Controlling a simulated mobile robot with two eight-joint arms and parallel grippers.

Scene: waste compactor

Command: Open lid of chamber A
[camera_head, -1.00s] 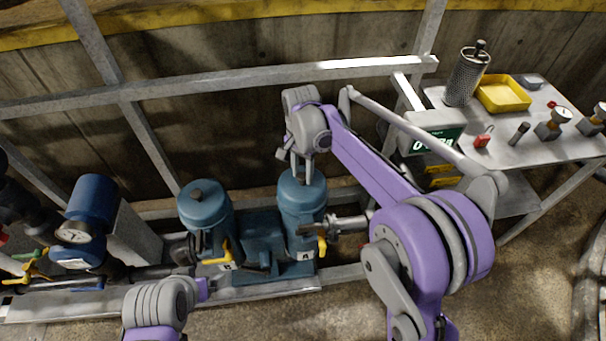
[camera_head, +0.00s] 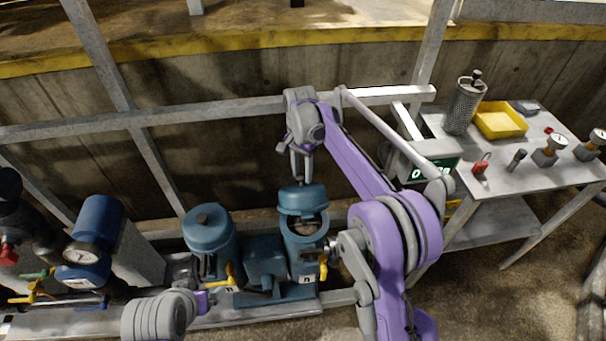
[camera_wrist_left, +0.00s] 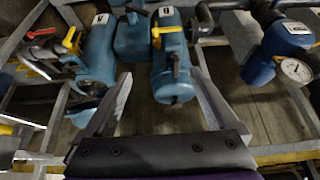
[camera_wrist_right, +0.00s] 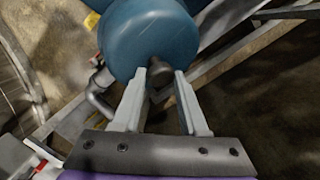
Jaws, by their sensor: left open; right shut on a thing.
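Chamber A (camera_head: 305,258) is the right one of two blue upright vessels. Its round lid (camera_head: 303,196) is lifted at the near side, and a dark opening shows beneath it. My right gripper (camera_head: 301,172) is above the lid. In the right wrist view the blue lid (camera_wrist_right: 150,38) has a dark knob (camera_wrist_right: 159,82) between my right fingers (camera_wrist_right: 161,76). In the left wrist view, chamber A (camera_wrist_left: 97,55) is left of the other vessel. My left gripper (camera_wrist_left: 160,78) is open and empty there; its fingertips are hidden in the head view.
The second blue vessel (camera_head: 210,236) stands left of chamber A with its lid closed. Metal rails (camera_head: 230,107) cross behind. A side table (camera_head: 545,170) at right holds a yellow tray (camera_head: 500,120), a mesh cylinder (camera_head: 464,105) and gauges. A blue pump with a gauge (camera_head: 92,240) stands at left.

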